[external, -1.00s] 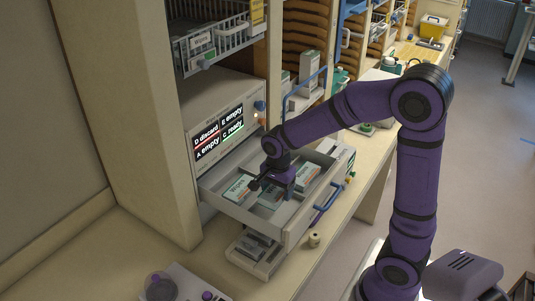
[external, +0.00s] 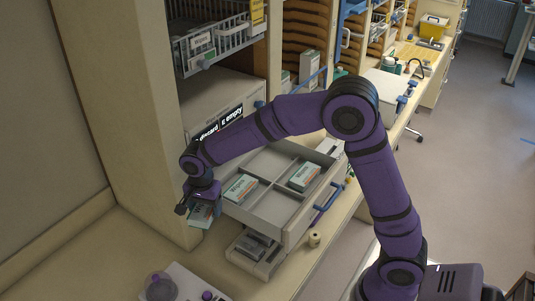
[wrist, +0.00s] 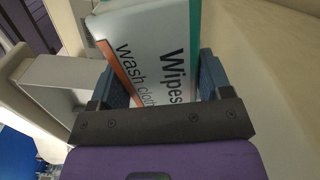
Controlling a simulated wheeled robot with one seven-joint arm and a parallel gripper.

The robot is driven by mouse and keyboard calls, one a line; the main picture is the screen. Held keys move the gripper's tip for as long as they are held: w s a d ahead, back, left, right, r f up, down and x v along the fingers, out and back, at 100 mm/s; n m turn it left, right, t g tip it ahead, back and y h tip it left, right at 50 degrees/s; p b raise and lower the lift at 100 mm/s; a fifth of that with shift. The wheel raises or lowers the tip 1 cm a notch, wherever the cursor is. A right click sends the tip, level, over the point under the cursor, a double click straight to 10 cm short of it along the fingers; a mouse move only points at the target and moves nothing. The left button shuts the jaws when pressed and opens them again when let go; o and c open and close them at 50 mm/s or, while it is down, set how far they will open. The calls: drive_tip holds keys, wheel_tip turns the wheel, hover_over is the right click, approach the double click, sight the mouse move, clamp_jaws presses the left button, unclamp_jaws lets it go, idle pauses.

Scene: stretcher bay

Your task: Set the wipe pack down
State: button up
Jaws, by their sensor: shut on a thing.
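The wipe pack (wrist: 155,45) fills the upper middle of the wrist view, white with an orange stripe, a teal edge and the words "Wipes" and "wash cloth". My gripper (wrist: 162,88) is shut on it, one finger on each side. In the external view the held pack (external: 201,216) hangs below my gripper (external: 194,204), left of the open drawer (external: 283,216) and in front of the cabinet post. I cannot tell whether the pack touches anything beneath it.
Two similar packs lie in the drawer, one at the left (external: 240,188) and one at the back right (external: 303,177). The drawer's front middle is bare. A wooden spool (external: 314,239) stands on the counter.

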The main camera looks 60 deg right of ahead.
drive_tip(key=w+a+f+n, duration=0.1)
drive_tip(key=w+a+f, duration=0.25)
drive_tip(key=a, duration=0.55)
drive_tip(key=m, duration=0.5)
hover_over(136, 272)
wheel_tip(136, 272, down, 12)
wheel_tip(136, 272, down, 10)
drive_tip(key=shift+r, duration=0.25)
drive_tip(key=shift+f, duration=0.2)
drive_tip(key=o, duration=1)
drive_tip(key=shift+c, duration=0.2)
drive_tip(key=shift+r, duration=0.1)
